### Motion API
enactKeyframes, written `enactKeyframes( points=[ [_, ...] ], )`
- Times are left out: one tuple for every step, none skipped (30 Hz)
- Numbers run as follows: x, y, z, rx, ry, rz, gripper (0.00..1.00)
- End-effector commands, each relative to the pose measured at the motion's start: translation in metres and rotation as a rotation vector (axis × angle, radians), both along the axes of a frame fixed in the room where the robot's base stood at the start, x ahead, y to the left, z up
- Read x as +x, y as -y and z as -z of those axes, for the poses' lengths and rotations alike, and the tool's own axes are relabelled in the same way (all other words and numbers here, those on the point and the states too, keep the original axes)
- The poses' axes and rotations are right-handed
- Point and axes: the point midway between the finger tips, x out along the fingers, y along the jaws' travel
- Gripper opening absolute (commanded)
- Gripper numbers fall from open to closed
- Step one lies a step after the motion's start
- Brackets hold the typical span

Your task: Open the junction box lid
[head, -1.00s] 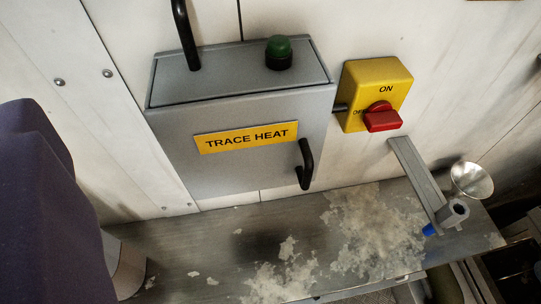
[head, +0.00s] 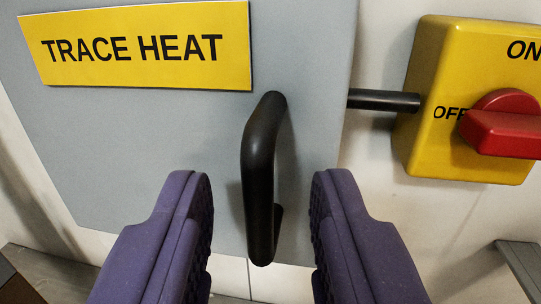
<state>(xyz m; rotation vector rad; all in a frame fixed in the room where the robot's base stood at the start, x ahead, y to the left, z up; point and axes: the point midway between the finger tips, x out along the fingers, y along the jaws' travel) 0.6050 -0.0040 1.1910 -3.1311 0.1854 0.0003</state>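The junction box is grey, and its front lid (head: 140,130) carries a yellow "TRACE HEAT" label (head: 135,47). The lid looks shut. A black D-shaped handle (head: 259,180) stands upright near the lid's right edge. My gripper (head: 262,190) is open, with one purple finger on each side of the handle. Gaps show between the handle and both fingers, so I see no contact.
A yellow switch box (head: 425,110) with a red knob (head: 505,125) is on the wall to the right. A black conduit (head: 383,100) joins it to the junction box. A grey metal bracket (head: 522,262) is at lower right.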

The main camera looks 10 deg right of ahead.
Motion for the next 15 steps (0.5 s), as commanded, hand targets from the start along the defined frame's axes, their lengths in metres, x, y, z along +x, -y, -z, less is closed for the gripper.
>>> enactKeyframes(
  points=[
    [0.0036, 0.0004, -0.0001, 0.000, 0.000, 0.000, 0.36],
    [0.0049, 0.0007, 0.0000, 0.000, 0.000, 0.000, 0.36],
    [0.0059, 0.0008, 0.0001, 0.000, 0.000, 0.000, 0.36],
    [0.0064, 0.0009, 0.0001, 0.000, 0.000, 0.000, 0.36],
    [0.0067, 0.0008, 0.0000, 0.000, 0.000, 0.000, 0.36],
    [0.0067, 0.0008, 0.0000, 0.000, 0.000, 0.000, 0.36],
    [0.0067, 0.0008, 0.0000, 0.000, 0.000, 0.000, 0.36],
    [0.0066, 0.0008, -0.0001, 0.000, 0.000, 0.000, 0.36],
    [0.0066, 0.0008, -0.0001, 0.000, 0.000, 0.000, 0.36],
    [0.0066, 0.0008, -0.0001, 0.000, 0.000, 0.000, 0.33],
    [0.0066, 0.0008, -0.0002, 0.000, 0.000, 0.000, 0.27],
    [0.0065, 0.0008, -0.0002, 0.000, 0.000, 0.000, 0.17],
    [0.0065, 0.0007, -0.0002, 0.000, 0.000, 0.000, 0.10],
    [0.0065, 0.0007, -0.0002, 0.000, 0.000, 0.000, 0.04],
    [0.0065, 0.0007, -0.0002, 0.000, 0.000, 0.000, 0.00]
  ],
)
